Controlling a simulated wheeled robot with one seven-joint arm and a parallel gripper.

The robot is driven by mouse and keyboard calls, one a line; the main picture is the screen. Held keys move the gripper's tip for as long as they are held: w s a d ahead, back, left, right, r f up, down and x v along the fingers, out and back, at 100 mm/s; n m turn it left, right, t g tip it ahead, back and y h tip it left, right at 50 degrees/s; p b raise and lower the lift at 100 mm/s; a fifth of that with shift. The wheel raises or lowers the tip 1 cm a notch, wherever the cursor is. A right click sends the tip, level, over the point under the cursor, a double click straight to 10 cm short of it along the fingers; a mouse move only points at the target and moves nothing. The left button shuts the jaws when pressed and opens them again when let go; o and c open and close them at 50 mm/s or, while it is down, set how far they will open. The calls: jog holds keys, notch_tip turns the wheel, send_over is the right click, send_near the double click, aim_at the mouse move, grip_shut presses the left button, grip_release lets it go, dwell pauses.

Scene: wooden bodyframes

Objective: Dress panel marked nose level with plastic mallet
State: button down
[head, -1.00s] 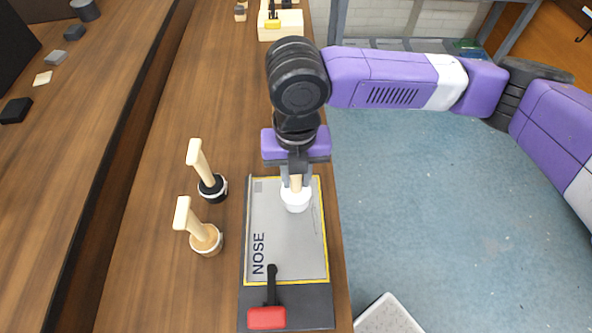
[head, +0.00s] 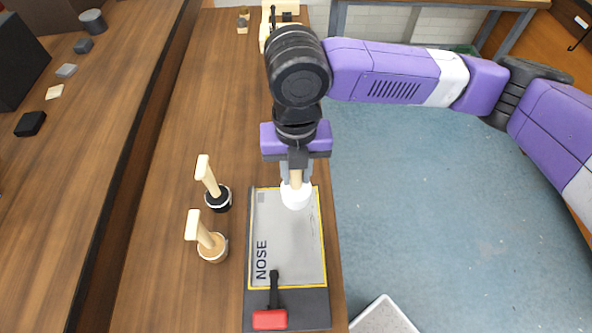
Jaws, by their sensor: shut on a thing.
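The grey panel marked NOSE (head: 285,240) has a yellow border and lies flat on a dark base (head: 290,305) near the bench's right edge. My gripper (head: 296,178) is shut on the handle of a mallet with a white head (head: 296,195). The white head is over the panel's far end; I cannot tell whether it touches. A mallet with a black head (head: 218,199) and one with a tan head (head: 212,247) stand left of the panel, handles up. A red clamp (head: 270,318) with a dark handle lies over the panel's near end.
A pale wooden block with a clamp (head: 280,25) stands at the far end. Small blocks and a cylinder (head: 93,21) lie on the left ledge. Blue floor (head: 430,220) is at the right, with a pale slab (head: 383,315).

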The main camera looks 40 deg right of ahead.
jog(key=s+r+p, duration=0.1)
jog(key=s+r, duration=0.1)
jog(key=s, duration=0.7)
dwell(0.4)
